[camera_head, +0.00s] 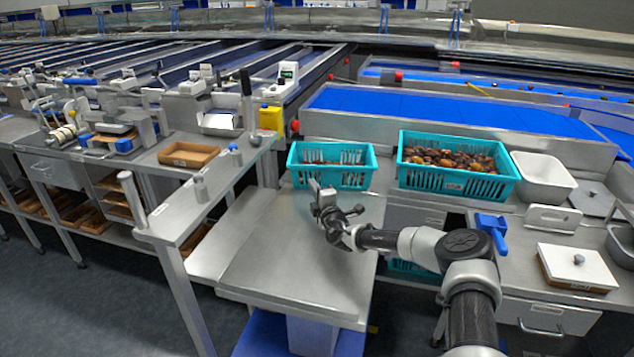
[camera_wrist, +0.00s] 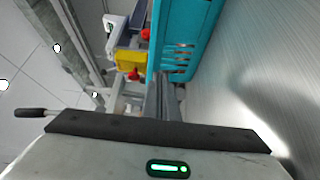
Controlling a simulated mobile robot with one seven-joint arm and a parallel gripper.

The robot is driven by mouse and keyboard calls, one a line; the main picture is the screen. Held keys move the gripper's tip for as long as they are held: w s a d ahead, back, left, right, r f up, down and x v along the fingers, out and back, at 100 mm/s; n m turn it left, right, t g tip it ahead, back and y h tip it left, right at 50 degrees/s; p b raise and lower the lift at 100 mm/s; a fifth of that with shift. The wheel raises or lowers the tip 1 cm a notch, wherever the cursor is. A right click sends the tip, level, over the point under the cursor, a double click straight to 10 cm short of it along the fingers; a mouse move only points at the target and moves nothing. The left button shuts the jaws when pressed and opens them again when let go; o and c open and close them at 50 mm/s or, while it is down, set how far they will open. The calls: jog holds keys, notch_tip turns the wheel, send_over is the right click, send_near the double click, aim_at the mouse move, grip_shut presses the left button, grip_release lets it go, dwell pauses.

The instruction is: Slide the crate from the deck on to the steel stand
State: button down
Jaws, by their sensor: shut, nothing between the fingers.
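A small turquoise slotted crate (camera_head: 332,174) sits at the far end of the steel stand (camera_head: 300,262), on or against the deck edge; its exact support is hard to tell. Some brown dates show inside it. My gripper (camera_head: 318,192) is shut and empty, above the stand's far part, just in front of the crate's near wall. Whether it touches the crate cannot be told. The wrist view shows the crate's turquoise slotted wall (camera_wrist: 176,38) at the top and the bare steel top (camera_wrist: 235,75) at the right.
A larger turquoise crate (camera_head: 458,186) full of dates and a white tub (camera_head: 543,177) stand to the right. A bench with a brown tray (camera_head: 188,155) and a yellow box (camera_head: 272,119) lie to the left. The stand's near top is clear.

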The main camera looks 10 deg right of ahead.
aim_at(313, 172)
jog(key=w+b, duration=0.1)
jog(key=w, duration=0.1)
jog(key=w+d+b, duration=0.1)
jog(key=w, duration=0.2)
jog(key=shift+d+f, duration=0.1)
jog(key=shift+f, duration=0.05)
jog(key=shift+w+d+b, duration=0.25)
jog(key=shift+w+b, duration=0.1)
jog(key=shift+w, duration=0.1)
jog(key=shift+w+a, duration=0.1)
